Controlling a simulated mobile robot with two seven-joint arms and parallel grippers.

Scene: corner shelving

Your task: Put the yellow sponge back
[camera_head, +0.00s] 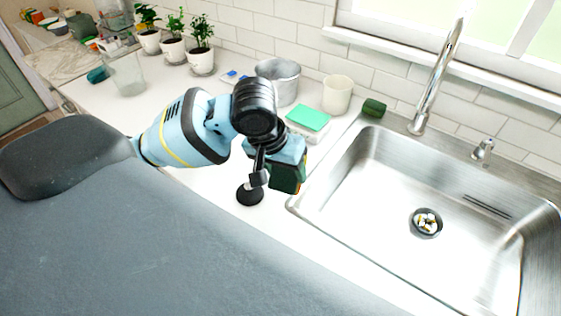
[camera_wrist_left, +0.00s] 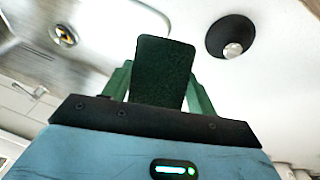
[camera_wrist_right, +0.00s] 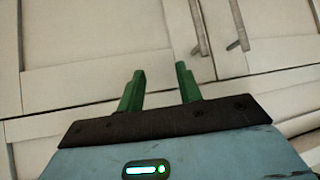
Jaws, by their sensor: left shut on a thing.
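My left gripper (camera_head: 285,168) is shut on the sponge (camera_head: 287,181). It shows a dark green face and a thin orange-yellow edge in the head view. It is held above the counter, just left of the sink's near left corner. In the left wrist view the sponge (camera_wrist_left: 163,72) stands between the green fingers (camera_wrist_left: 163,85), with its dark green face toward the camera. My right gripper (camera_wrist_right: 158,82) shows only in its own wrist view. Its fingers are apart with nothing between them, in front of white cabinet fronts.
A black stopper (camera_head: 250,195) lies on the counter below my left gripper. The steel sink (camera_head: 385,210) is at right, with a faucet (camera_head: 437,80). A dark green block (camera_head: 374,107) sits on its rim. Behind stand a white cup (camera_head: 337,94), metal pot (camera_head: 279,82) and teal-topped item (camera_head: 308,117).

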